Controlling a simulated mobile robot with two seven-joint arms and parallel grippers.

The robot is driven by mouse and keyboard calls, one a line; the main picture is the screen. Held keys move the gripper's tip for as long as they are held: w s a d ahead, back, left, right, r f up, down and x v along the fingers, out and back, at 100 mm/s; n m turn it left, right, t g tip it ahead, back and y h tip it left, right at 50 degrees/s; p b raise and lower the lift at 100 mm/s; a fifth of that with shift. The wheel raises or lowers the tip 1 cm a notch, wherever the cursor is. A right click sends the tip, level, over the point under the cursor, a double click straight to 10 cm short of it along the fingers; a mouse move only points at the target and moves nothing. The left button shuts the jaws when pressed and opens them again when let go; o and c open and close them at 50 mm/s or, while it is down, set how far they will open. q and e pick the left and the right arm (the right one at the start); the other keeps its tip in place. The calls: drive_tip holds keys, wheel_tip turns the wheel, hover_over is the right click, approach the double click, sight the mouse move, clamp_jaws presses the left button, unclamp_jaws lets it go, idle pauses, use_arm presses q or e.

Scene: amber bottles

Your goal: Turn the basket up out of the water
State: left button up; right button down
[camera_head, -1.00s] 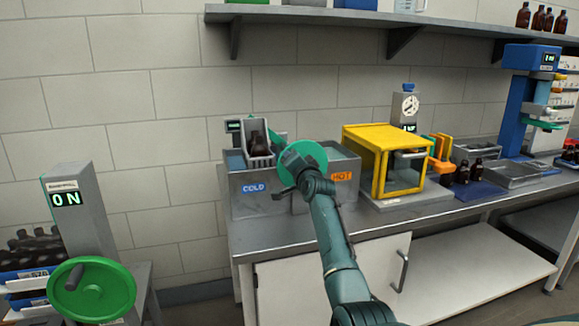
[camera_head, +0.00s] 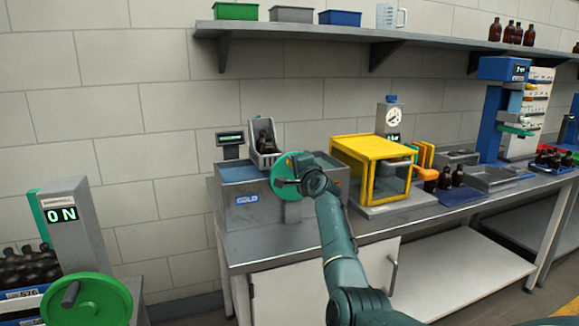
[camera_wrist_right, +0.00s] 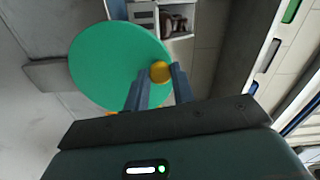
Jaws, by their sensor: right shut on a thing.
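The light grey basket (camera_head: 264,159) holds dark amber bottles (camera_head: 266,137) and sits tilted above the steel tank (camera_head: 235,215) with the COLD label. It shows at the top of the right wrist view (camera_wrist_right: 143,14), partly cut off. A green wheel (camera_head: 283,167) stands at the tank's front. In the right wrist view the wheel (camera_wrist_right: 115,68) carries a yellow knob (camera_wrist_right: 160,71). My right gripper (camera_head: 282,183) is shut on this knob, its fingers on either side. My arm hides part of the wheel and tank. My left gripper is out of view.
A yellow-framed cabinet (camera_head: 358,148) stands close right of my arm on the bench. A small display (camera_head: 230,138) stands behind the tank. A shelf (camera_head: 300,32) runs above. Another green wheel (camera_head: 100,300) and bottles are at lower left.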

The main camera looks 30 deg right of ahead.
drive_tip(key=shift+s+d+r+m+p, duration=0.2)
drive_tip(key=shift+d+m+p, duration=0.3)
drive_tip(key=shift+m, duration=0.4)
drive_tip(key=shift+s+d+r+m+p, duration=0.1)
drive_tip(key=shift+d+r+m+p, duration=0.15)
drive_tip(key=shift+d+m, duration=0.5)
drive_tip(key=shift+m, duration=0.35)
drive_tip(key=c, duration=1.2)
unclamp_jaws()
drive_tip(key=shift+f, duration=0.15)
drive_tip(key=shift+a, duration=0.1)
drive_tip(key=v, duration=1.3)
